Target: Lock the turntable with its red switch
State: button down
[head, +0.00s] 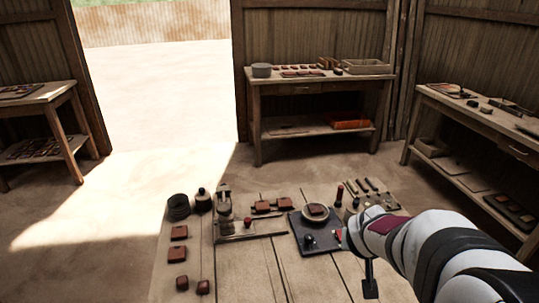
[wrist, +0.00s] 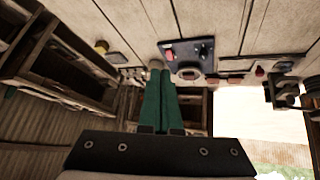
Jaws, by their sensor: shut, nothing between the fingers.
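The turntable (head: 316,213) is a pale round disc on a dark base plate (head: 299,233), with a brown tile (head: 317,209) on it. The red switch (head: 338,235) is at the plate's front right, close to my arm in the head view. In the wrist view, which is upside down, the turntable (wrist: 188,72) and red switch (wrist: 169,55) lie beyond and right of the fingertips. My gripper (wrist: 157,70) has green fingers, shut together and empty, apart from the switch in the picture. The arm hides the fingers in the head view.
A black knob (head: 308,240) stands on the plate left of the switch. A dark red cylinder (head: 339,195) and small parts lie behind right. A press (head: 224,208) and several brown tiles stand left. The front middle of the wooden table (head: 245,270) is clear.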

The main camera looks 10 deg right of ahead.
jog(key=w+d+f+n+t+y, duration=0.4)
jog(key=w+d+f, duration=0.3)
jog(key=w+f, duration=0.2)
jog(key=shift+w+d+n+t, duration=0.3)
jog(key=shift+w+d+t, duration=0.1)
jog(key=shift+w+t, duration=0.25)
send_over(340, 236)
jog(key=s, duration=0.3)
notch_tip(340, 236, down, 5)
jog(key=shift+w+r, duration=0.1)
jog(key=shift+w, duration=0.05)
jog(key=f, duration=0.1)
jog(key=w+f, duration=0.1)
jog(key=f, duration=0.1)
jog(key=shift+w+d+f, duration=0.1)
jog(key=shift+w+f, duration=0.25)
jog(key=shift+f, duration=0.35)
